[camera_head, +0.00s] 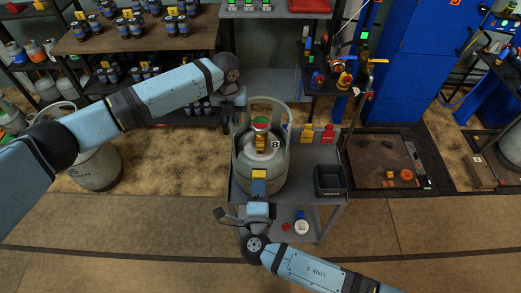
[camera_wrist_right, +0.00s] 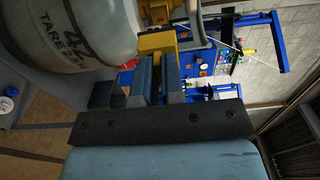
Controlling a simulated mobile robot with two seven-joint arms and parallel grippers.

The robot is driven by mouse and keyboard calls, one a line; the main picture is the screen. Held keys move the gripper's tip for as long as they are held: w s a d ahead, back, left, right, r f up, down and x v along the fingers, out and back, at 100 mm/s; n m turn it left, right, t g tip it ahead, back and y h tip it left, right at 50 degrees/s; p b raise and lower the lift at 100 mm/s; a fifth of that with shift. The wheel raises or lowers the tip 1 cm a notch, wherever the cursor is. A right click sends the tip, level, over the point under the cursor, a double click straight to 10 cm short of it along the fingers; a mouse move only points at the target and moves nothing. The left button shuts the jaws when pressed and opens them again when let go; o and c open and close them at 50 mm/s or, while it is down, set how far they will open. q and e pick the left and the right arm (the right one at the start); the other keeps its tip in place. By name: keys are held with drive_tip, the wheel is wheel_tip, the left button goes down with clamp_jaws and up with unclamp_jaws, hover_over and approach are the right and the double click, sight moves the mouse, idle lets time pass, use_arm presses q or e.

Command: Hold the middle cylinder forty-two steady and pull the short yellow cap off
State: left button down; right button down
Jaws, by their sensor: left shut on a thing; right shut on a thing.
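The grey cylinder forty-two (camera_head: 243,165) stands upright on the cart in the middle of the head view. Its "42" and "TARE" lettering shows in the right wrist view (camera_wrist_right: 62,22). Its valve (camera_head: 261,140) has yellow parts and a green and red top inside the collar. My left gripper (camera_head: 238,108) is shut on the cylinder's collar at its upper left; its fingertips are partly hidden. My right gripper (camera_head: 259,186) is shut on the short yellow cap (camera_head: 259,174), which also shows between its fingertips in the wrist view (camera_wrist_right: 156,42). The cap appears apart from the valve in the head view.
The grey cart (camera_head: 318,203) holds a black bin (camera_head: 329,180) at its right, with red and yellow caps (camera_head: 308,133) behind. Another cylinder (camera_head: 97,168) stands on the floor at left. Shelves (camera_head: 135,40) and a blue cabinet (camera_head: 425,60) stand behind.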

use_arm(q)
drive_tip(key=c, duration=1)
unclamp_jaws()
drive_tip(key=shift+a, duration=0.1)
drive_tip(key=shift+o, duration=0.2)
